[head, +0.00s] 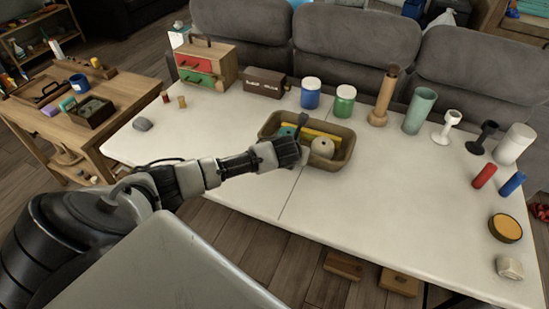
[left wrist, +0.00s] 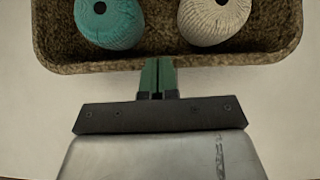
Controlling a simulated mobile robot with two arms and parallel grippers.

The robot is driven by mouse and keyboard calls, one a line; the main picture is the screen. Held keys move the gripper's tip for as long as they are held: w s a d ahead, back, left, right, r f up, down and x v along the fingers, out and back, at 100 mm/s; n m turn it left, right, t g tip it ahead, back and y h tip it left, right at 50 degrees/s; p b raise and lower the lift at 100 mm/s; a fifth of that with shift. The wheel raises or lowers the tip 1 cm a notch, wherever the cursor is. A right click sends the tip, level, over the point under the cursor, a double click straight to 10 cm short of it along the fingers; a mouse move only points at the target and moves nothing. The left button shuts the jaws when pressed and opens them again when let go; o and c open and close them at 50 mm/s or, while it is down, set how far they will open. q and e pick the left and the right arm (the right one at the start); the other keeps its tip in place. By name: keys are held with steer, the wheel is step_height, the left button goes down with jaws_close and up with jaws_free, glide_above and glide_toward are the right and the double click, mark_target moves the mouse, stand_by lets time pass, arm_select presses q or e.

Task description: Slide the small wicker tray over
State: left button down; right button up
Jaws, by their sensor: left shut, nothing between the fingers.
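My right gripper is not in view.
Blue (head: 311,93) and green jars (head: 344,101) and a wooden vase (head: 384,96) stand behind the tray. A small drawer chest (head: 205,62) and a dark box (head: 264,82) are at the back left.

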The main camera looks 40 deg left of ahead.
arm_select(q)
steer(key=w, duration=0.2)
steer(key=w+a+b, duration=0.1)
steer(key=w, duration=0.1)
steer(key=shift+w+f, duration=0.15)
steer(key=shift+w, duration=0.2)
steer(key=shift+w+a, duration=0.25)
steer(key=shift+w, duration=0.25)
